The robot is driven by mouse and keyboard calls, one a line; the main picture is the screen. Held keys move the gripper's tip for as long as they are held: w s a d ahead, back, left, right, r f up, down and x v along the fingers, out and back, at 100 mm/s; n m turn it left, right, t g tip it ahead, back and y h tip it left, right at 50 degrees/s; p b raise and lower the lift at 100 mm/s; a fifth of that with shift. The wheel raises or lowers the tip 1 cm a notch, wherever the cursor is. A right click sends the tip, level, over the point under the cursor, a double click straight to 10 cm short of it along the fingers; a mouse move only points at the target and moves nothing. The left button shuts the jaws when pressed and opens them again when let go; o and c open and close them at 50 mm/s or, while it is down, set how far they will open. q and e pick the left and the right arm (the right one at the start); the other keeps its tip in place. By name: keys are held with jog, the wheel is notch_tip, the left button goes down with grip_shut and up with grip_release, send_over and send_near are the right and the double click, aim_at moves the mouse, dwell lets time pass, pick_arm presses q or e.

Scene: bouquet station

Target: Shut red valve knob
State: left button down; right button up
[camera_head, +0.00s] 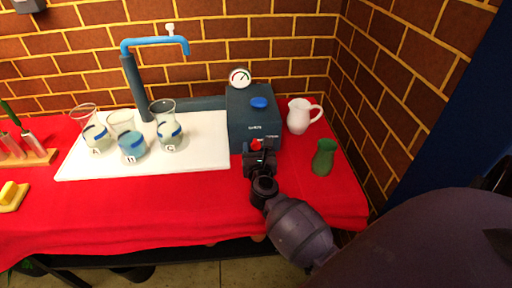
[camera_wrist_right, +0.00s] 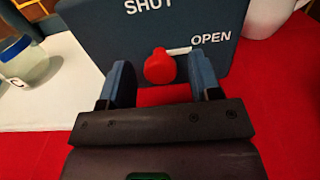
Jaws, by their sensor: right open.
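The red valve knob (camera_head: 256,145) is on the front of a dark blue-grey box (camera_head: 252,112). In the right wrist view the knob (camera_wrist_right: 159,67) sits between the two open fingers of my right gripper (camera_wrist_right: 160,84), with a gap on each side. A pale bar reaches from the knob toward the printed word OPEN, and SHUT is printed above and left of it. In the head view my right gripper (camera_head: 259,160) is in front of the box and hides part of its lower front. My left gripper is not in view.
A white board (camera_head: 205,150) with flasks (camera_head: 131,143) lies left of the box. A white pitcher (camera_head: 300,116) and a green vase (camera_head: 324,157) stand to the right. Red cloth (camera_head: 190,205) in front is clear.

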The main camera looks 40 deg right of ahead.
jog(key=shift+w+d, duration=0.15)
jog(key=shift+w, duration=0.15)
jog(key=shift+c, duration=0.3)
